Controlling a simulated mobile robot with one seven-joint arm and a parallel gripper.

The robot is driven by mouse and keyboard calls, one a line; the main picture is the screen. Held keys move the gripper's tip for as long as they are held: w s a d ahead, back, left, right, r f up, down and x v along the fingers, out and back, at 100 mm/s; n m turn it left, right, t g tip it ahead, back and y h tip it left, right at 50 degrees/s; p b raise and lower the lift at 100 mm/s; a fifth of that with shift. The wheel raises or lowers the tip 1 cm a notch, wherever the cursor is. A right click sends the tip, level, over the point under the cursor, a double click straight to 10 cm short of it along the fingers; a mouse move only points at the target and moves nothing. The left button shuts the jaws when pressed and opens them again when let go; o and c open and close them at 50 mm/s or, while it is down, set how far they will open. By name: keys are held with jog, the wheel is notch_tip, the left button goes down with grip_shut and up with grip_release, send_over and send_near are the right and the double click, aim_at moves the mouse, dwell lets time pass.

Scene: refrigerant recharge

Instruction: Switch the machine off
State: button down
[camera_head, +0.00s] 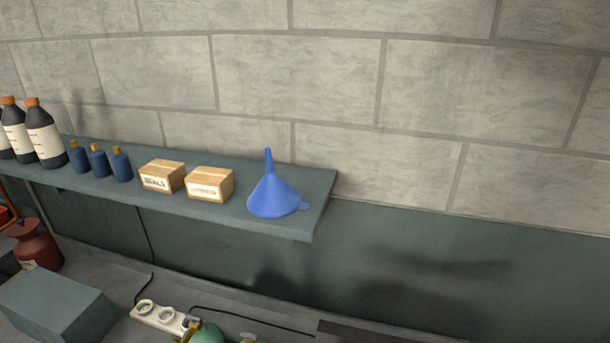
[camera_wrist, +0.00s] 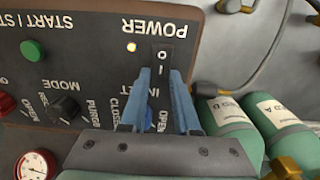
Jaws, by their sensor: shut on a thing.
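In the wrist view, the machine's dark control panel (camera_wrist: 95,50) shows upside down. Its black power switch (camera_wrist: 163,58) carries O and I marks, and a yellow power light (camera_wrist: 131,47) glows beside it. My gripper (camera_wrist: 163,82) reaches over the panel with its blue fingers at the I end of the switch. The fingers are shut on the switch, one on each side, though the exact contact is hard to see. A blue knob (camera_wrist: 150,116) shows partly between the fingers, lower down. The head view shows neither my gripper nor the panel.
In the wrist view, green cylinders (camera_wrist: 226,114) stand right of the panel, and a gauge (camera_wrist: 36,164) sits at lower left. In the head view, a wall shelf (camera_head: 318,200) holds bottles, boxes and a blue funnel (camera_head: 273,195). A power strip (camera_head: 157,315) lies on the bench below.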

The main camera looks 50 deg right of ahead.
jog(key=shift+s+a+r+t+h+p, duration=0.2)
jog(key=shift+a+t+h+p, duration=0.15)
jog(key=shift+h+p, duration=0.35)
jog(key=shift+a+t+h, duration=0.1)
jog(key=shift+t+h, duration=0.15)
jog(key=shift+h, duration=0.65)
jog(key=c, duration=0.6)
grip_release()
jog(key=shift+c, duration=0.2)
jog(key=b+v, duration=0.2)
jog(key=v, duration=1.1)
